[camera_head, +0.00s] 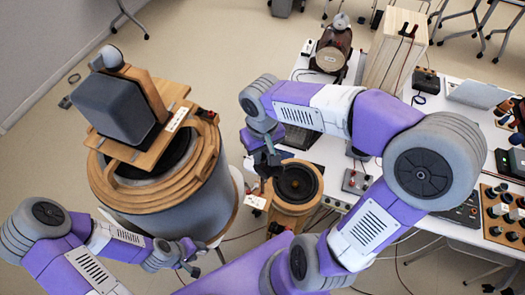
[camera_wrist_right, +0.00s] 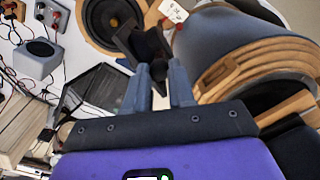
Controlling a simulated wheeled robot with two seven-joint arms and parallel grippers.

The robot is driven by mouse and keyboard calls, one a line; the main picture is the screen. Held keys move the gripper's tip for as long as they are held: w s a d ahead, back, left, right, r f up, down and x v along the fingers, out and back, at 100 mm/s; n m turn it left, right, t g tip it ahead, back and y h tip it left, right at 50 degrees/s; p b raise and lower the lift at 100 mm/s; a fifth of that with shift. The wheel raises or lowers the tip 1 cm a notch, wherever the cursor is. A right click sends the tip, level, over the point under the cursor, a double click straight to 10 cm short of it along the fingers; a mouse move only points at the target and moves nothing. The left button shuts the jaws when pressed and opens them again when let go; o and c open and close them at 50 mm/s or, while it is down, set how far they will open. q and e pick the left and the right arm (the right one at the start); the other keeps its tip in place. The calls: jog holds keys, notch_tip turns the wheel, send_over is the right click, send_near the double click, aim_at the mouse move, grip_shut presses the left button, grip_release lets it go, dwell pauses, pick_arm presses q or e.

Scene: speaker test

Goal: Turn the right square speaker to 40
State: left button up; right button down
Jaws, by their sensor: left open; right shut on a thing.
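A dark grey square speaker (camera_head: 112,108) stands on a wooden board (camera_head: 178,118) on top of a large round drum-like body (camera_head: 190,195), at left in the head view. I cannot tell whether it is the right one of a pair. My right gripper (camera_head: 266,160) is well to its right, beside a low wooden unit with a round black cone (camera_head: 298,183). In the right wrist view my right gripper (camera_wrist_right: 158,72) is shut on a small dark thing (camera_wrist_right: 148,42), whose kind I cannot tell. My left gripper (camera_head: 186,268) is open and empty, low in front of the drum.
A white table (camera_head: 330,150) at right carries small devices, a wooden box (camera_head: 393,50) and a laptop (camera_head: 476,93). A grey box with a round front (camera_wrist_right: 36,58) shows in the wrist view. Cables lie on the floor. Open floor (camera_head: 215,45) is at the back.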

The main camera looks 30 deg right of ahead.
jog(key=shift+f+m+b, duration=0.1)
jog(key=shift+m+b, duration=0.75)
jog(key=shift+m, duration=0.25)
jog(key=shift+m+b, duration=0.3)
jog(key=shift+m, duration=0.6)
jog(key=c, duration=1)
grip_release()
jog(key=shift+o, duration=0.2)
jog(key=shift+r, duration=0.2)
notch_tip(320, 180, up, 8)
jog(key=shift+s+f+p, duration=0.1)
jog(key=shift+f+p, duration=0.15)
jog(key=shift+p, duration=0.1)
